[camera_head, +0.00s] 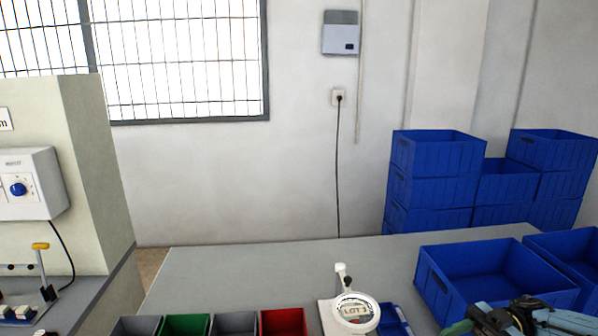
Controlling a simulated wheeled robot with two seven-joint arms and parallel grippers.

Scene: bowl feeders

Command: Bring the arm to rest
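Part of my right arm and gripper (480,322) shows at the bottom right, in front of the open blue crate (436,292). It is dark with teal parts and is cut off by the lower edge. Its fingertips are not clear, so I cannot tell whether it is open or shut or holds anything. My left arm and gripper are not in view.
Blue crates (430,185) are stacked behind. A control cabinet (95,170) stands left.

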